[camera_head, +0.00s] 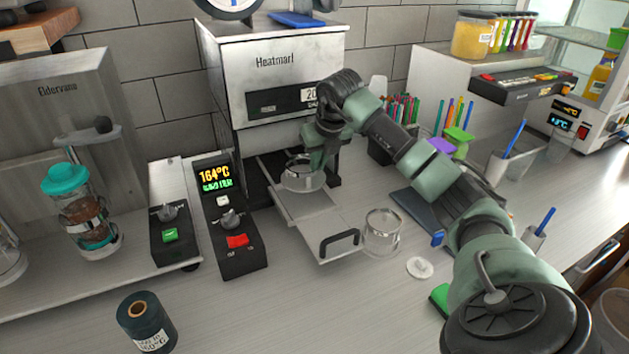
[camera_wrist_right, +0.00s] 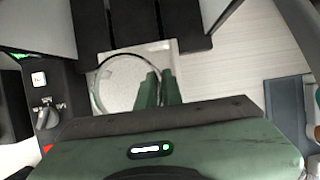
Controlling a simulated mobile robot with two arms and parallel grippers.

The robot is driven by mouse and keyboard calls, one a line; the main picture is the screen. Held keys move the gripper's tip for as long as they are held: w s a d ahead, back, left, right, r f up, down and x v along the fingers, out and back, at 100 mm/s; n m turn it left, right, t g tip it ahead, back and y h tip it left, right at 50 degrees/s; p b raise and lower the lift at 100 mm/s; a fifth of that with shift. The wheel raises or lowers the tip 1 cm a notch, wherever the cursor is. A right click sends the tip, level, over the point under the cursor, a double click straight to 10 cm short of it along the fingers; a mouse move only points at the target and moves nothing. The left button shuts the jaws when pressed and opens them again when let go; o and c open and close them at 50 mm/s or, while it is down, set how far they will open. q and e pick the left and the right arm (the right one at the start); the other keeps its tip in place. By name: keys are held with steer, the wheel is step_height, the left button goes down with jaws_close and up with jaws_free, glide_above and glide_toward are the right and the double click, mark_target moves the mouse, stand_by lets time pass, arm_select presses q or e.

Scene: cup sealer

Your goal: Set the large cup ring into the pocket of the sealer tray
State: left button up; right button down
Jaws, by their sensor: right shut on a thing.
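The large cup ring (camera_head: 299,187) is a clear, thin-walled round piece over the inner part of the pulled-out sealer tray (camera_head: 331,235), under the front of the sealer (camera_head: 287,75). My right gripper (camera_head: 315,166) is shut on the ring's right side. In the right wrist view the ring (camera_wrist_right: 96,94) lies left of the two green fingertips (camera_wrist_right: 158,82), over the pale square end of the tray (camera_wrist_right: 172,45). The pocket is largely hidden by ring and fingers; I cannot tell whether the ring touches the tray. My left gripper is not in view.
A clear cup (camera_head: 382,235) stands just right of the tray's black handle (camera_head: 339,243). A white disc (camera_head: 419,268) lies nearby. The control box (camera_head: 229,225) stands left of the tray, a dark spool (camera_head: 146,322) at front left. The front-middle counter is clear.

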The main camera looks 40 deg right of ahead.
mark_target(320, 175)
step_height(320, 175, down, 6)
steer(key=shift+r+p, duration=0.25)
steer(key=shift+p, duration=0.45)
steer(key=shift+f+b, duration=0.35)
steer(key=c, duration=1.6)
jaws_free()
steer(key=shift+o, duration=0.2)
steer(key=shift+r, duration=0.1)
steer(key=shift+r, duration=0.1)
